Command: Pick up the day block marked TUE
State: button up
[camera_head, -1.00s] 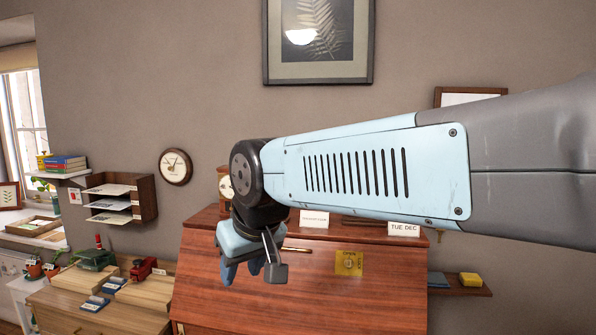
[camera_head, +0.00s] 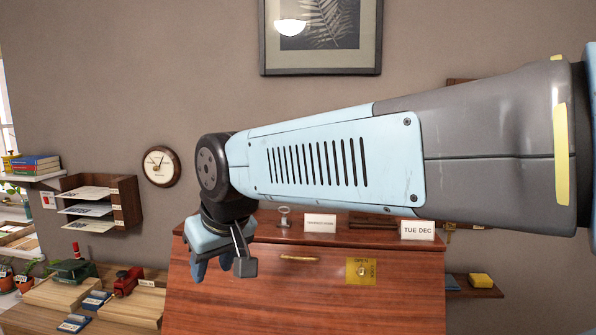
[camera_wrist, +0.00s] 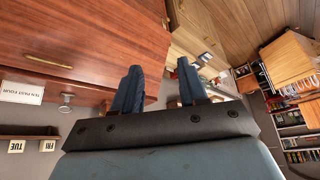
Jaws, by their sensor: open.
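The TUE block (camera_wrist: 15,146) is a small pale block in the lower left of the wrist view, its letters upside down. It stands on a dark brown ledge (camera_wrist: 28,131) beside a similar FRI block (camera_wrist: 47,145). I cannot make out either block in the head view, where my arm covers part of the desk top. My gripper (camera_head: 213,265) points down in front of the left part of the desk, with its blue fingers apart and empty. The same fingers show in the wrist view (camera_wrist: 158,68), well away from the TUE block.
The reddish slant-front desk (camera_head: 230,305) has a brass handle (camera_head: 299,258) and lock plate (camera_head: 361,270). A low wooden surface with toy vehicles (camera_head: 126,281) lies left. A small shelf (camera_head: 474,287) is right.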

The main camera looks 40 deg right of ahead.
jog(key=shift+o, duration=1.1)
jog(key=shift+w, duration=0.1)
jog(key=o, duration=0.3)
jog(key=w+d+r+m+t, duration=0.2)
jog(key=w+d+r, duration=0.1)
jog(key=w, duration=0.5)
jog(key=shift+w+d+r+h, duration=0.15)
jog(key=shift+d+h, duration=0.25)
jog(key=shift+d, duration=0.35)
jog(key=w+d+r+m+t+h, duration=0.1)
jog(key=w+d+r+m+h, duration=0.2)
jog(key=d, duration=0.7)
jog(key=w+d+r+m+t+h, duration=0.15)
jog(key=w+d, duration=0.35)
jog(key=d, duration=0.5)
jog(key=s+d+r+m+g+h, duration=0.1)
jog(key=s+d+m+h, duration=0.15)
jog(key=d, duration=0.45)
jog(key=s+d+r+m+g+h, duration=0.1)
jog(key=s+d+r+h, duration=0.15)
jog(key=d, duration=0.55)
jog(key=shift+t, duration=0.25)
jog(key=shift+w+x, duration=0.2)
jog(key=shift+x, duration=6.9)
